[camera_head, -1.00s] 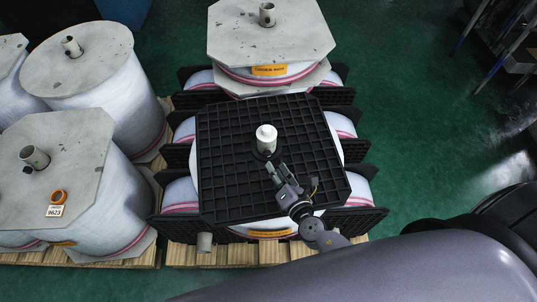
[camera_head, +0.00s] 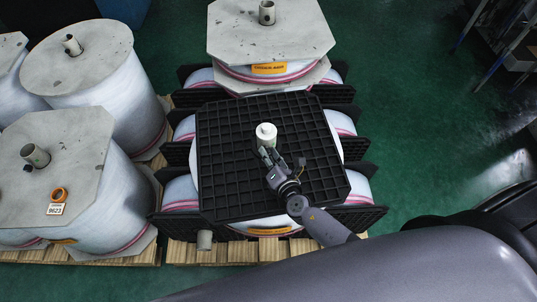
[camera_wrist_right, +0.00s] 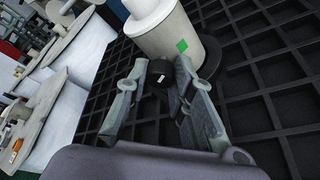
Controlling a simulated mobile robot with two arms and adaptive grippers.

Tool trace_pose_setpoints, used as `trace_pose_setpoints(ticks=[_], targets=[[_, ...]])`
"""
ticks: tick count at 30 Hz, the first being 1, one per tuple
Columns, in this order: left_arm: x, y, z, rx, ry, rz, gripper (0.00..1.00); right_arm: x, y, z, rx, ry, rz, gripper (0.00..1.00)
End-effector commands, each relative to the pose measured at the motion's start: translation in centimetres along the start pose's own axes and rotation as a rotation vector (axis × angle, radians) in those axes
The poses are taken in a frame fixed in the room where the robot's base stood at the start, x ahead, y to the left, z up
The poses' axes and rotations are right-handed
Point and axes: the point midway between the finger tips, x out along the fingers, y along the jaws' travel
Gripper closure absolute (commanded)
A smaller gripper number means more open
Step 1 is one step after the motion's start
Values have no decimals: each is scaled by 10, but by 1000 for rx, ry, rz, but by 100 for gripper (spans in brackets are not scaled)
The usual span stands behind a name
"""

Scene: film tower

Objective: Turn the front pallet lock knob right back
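A white lock cylinder (camera_head: 266,134) stands upright at the middle of the black grid pallet (camera_head: 222,190). It also shows at the top of the right wrist view (camera_wrist_right: 172,38), with a green square on its side. A small black knob (camera_wrist_right: 160,76) with a white mark sticks out from its lower side. My right gripper (camera_head: 266,151) reaches to the cylinder's front side. In the wrist view my right gripper's fingers (camera_wrist_right: 160,70) are apart, one on each side of the knob; I cannot tell whether they touch it. The knob is hidden in the head view. My left gripper is not in view.
Another stack with a grey board (camera_head: 275,40) is behind. Green floor (camera_head: 410,110) is free at the right. Shelving (camera_head: 505,50) stands far right.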

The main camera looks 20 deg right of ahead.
Motion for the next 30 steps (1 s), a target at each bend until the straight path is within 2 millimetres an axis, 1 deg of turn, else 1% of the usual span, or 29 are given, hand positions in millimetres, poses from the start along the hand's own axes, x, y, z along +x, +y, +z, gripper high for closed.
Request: trace_pose_setpoints(ticks=[1, 6, 7, 12, 16, 23, 30], targets=[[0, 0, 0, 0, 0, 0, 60, 0, 0, 0, 0, 0, 0, 88], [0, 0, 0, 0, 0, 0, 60, 0, 0, 0, 0, 0, 0, 99], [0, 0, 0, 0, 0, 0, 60, 0, 0, 0, 0, 0, 0, 100], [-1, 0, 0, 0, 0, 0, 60, 0, 0, 0, -3, 0, -1, 100], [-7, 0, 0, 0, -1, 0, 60, -1, 2, 2, -20, 1, -10, 100], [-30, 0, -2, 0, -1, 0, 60, -2, 5, 4, -118, 9, -60, 100], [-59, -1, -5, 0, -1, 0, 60, -2, 6, 4, -280, 20, -139, 100]])
